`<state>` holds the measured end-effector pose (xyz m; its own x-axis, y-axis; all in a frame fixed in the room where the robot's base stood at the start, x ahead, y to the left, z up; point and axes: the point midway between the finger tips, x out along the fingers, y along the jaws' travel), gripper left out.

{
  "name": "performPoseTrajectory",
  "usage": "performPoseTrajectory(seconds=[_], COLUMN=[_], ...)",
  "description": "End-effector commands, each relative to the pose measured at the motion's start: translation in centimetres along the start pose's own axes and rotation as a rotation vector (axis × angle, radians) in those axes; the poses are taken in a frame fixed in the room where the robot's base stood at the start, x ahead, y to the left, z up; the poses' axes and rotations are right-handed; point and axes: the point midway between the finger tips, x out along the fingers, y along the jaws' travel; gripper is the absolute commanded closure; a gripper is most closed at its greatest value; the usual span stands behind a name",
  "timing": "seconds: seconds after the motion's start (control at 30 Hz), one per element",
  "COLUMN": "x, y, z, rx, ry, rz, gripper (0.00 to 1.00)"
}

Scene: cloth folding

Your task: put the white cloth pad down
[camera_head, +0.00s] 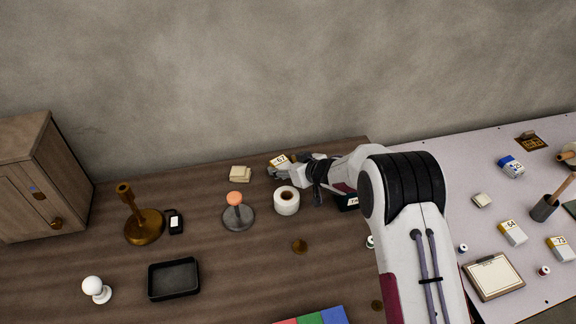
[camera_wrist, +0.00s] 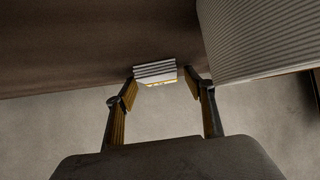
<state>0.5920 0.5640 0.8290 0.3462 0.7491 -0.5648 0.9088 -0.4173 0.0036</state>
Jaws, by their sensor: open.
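The white cloth pad (camera_head: 279,160), with a yellow label marked 67, lies near the back edge of the brown wooden table. In the wrist view the white pad (camera_wrist: 155,70) shows as a layered stack between my fingertips. My gripper (camera_head: 279,173) reaches in from the right, low over the table, and partly hides the pad. In the wrist view my gripper (camera_wrist: 163,82) has its fingers spread around the pad. The left fingertip is close to the pad's side, and a gap shows at the right. I cannot tell whether either finger touches it.
A white roll (camera_head: 287,201) stands just in front of my gripper; its ribbed side (camera_wrist: 260,40) fills the wrist view's upper right. A cream folded pad (camera_head: 240,174) lies left. An orange-topped stand (camera_head: 237,212) is front left.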

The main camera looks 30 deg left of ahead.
Motion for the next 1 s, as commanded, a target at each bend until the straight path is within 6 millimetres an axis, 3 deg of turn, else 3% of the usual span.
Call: performPoseTrajectory(seconds=[0.37,1.0], x=[-1.3,-8.0], y=[0.0,0.1], z=[-0.3,-0.3], rx=[0.0,0.001], ry=[0.0,0.0], rz=[0.0,0.001], gripper=[0.46,0.46])
